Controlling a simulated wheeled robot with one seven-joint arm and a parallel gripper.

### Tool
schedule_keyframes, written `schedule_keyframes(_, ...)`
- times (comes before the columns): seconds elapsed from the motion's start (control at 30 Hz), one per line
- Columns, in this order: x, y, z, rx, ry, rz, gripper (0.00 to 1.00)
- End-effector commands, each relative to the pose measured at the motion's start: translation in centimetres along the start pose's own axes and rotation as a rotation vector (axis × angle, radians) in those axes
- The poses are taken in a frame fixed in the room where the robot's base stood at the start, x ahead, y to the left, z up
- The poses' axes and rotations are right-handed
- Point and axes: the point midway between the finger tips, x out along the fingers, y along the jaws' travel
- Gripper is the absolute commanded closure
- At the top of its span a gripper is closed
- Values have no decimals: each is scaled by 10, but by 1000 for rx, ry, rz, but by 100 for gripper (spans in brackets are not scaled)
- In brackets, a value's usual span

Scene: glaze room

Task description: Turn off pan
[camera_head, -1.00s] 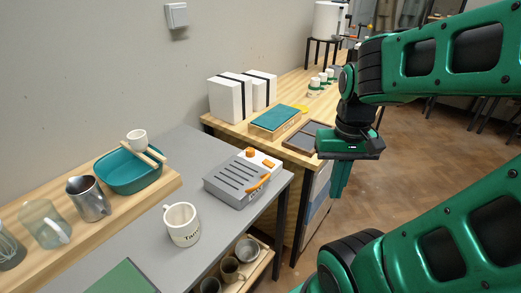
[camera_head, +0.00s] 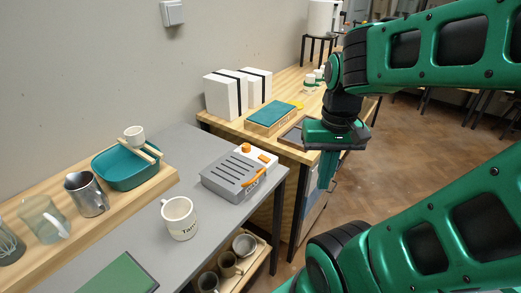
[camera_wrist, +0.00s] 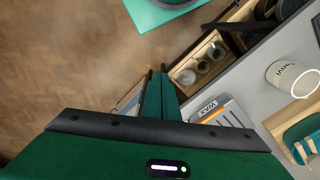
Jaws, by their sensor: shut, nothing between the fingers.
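The pan (camera_head: 233,176) is a low grey-and-white appliance with a slotted grey top, at the right edge of the grey table. It has a round orange knob (camera_head: 246,148), an orange button (camera_head: 264,158) and an orange lever (camera_head: 253,183) on its side. In the wrist view, part of the pan (camera_wrist: 222,113) with "WAX" lettering shows behind my gripper's body, which hides the rest. My gripper (camera_head: 324,187) points down, shut and empty, to the right of the pan and apart from it. Its closed fingers also show in the wrist view (camera_wrist: 157,75).
A white mug (camera_head: 180,218) stands on the grey table (camera_head: 150,205) left of the pan. A teal basin (camera_head: 124,170) sits on the wooden shelf at left. A wooden bench behind holds white blocks (camera_head: 225,95) and a teal-topped box (camera_head: 270,115). Floor is open at right.

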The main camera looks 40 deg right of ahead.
Motion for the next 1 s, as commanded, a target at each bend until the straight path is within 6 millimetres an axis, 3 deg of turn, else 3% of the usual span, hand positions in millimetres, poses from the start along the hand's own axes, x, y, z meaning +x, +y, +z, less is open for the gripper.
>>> schedule_keyframes(0.17,-20,-25,-58,150,22,-9,100)
schedule_keyframes(0.3,-35,-54,-120,318,44,-37,100)
schedule_keyframes(0.5,-44,-93,-192,517,53,-88,100)
schedule_keyframes(0.7,-45,-115,-227,618,49,-121,100)
schedule_keyframes(1.0,-45,-120,-231,634,47,-127,100)
